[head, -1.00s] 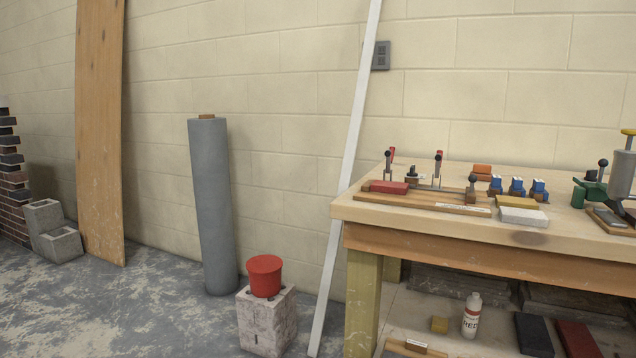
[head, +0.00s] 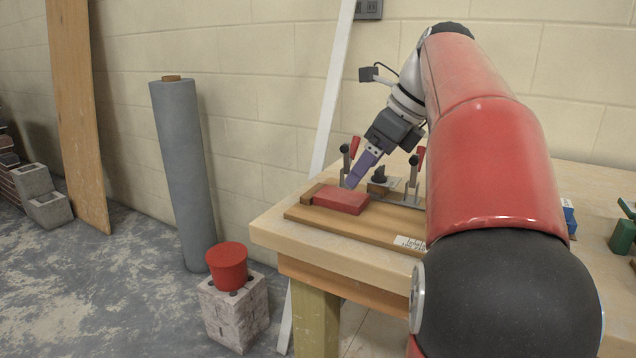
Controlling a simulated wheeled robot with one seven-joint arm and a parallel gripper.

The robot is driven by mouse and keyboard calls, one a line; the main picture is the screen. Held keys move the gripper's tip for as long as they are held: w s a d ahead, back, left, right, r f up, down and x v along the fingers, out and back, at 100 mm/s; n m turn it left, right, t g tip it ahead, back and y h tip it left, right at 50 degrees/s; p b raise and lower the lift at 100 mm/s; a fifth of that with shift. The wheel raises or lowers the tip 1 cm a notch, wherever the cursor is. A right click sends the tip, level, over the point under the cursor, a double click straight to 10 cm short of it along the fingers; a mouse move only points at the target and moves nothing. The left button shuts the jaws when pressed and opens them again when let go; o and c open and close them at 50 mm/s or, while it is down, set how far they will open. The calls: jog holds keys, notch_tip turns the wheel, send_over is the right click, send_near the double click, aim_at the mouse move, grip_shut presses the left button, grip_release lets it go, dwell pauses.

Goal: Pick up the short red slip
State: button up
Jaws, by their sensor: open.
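A red slip (head: 341,200) lies flat on a wooden jig board (head: 380,232) at the left end of the workbench top. A brown wooden stop block touches its left end. My gripper (head: 354,182) has purple fingers and points down at a slant, its tips just above or behind the far edge of the slip. The gap between the fingers is hard to see from this side, but the jaws are open and no object shows in them. My red and black arm hides much of the bench's right side.
Upright toggle clamps (head: 347,160) with red and black handles stand close behind the slip, near my fingers. A red bucket (head: 227,266) sits on a concrete block left of the bench (head: 285,225). A white pole leans on the wall behind.

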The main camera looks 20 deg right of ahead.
aim_at(341, 195)
jog(key=shift+w+f, duration=0.2)
jog(key=shift+w, duration=0.05)
jog(key=b+x, duration=0.1)
jog(key=x, duration=0.6)
jog(key=shift+w+r+b, duration=0.1)
jog(key=shift+w+b, duration=0.05)
jog(key=shift+b, duration=0.15)
jog(key=c, duration=1.2)
jog(key=shift+r, duration=0.1)
